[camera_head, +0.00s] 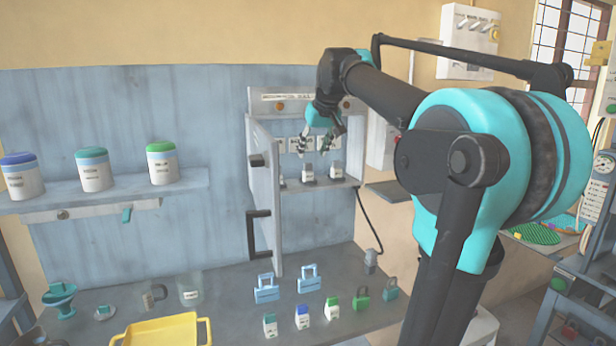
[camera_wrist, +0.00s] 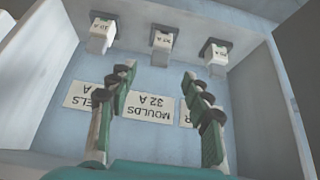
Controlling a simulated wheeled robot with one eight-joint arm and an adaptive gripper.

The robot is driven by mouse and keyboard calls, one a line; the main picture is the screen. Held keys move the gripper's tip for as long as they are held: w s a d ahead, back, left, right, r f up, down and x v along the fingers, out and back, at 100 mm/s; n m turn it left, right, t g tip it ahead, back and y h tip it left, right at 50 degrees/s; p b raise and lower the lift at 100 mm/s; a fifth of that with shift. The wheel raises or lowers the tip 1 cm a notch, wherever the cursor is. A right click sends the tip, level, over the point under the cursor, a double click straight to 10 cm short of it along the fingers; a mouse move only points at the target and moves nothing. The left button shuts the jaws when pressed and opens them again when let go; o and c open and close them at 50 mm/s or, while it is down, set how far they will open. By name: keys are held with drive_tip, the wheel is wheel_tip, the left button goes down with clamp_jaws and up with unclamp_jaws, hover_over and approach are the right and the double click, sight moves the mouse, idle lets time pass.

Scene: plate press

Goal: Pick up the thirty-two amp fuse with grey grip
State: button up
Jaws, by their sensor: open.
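A plate reading "MOULDS 32 A" (camera_wrist: 146,107) lies in line with the middle fuse. My gripper (camera_wrist: 158,74) is open and empty, its fingertips apart on either side of the middle fuse's line, short of it. In the head view my gripper (camera_head: 316,150) is above the fuses (camera_head: 309,174).
The box door (camera_head: 263,200) stands open at the left. Jars (camera_head: 162,163) stand on the left shelf.

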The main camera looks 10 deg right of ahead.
sight(309, 165)
drive_tip(key=x, duration=0.9)
drive_tip(key=shift+c, duration=0.6)
clamp_jaws()
drive_tip(key=shift+r, duration=0.15)
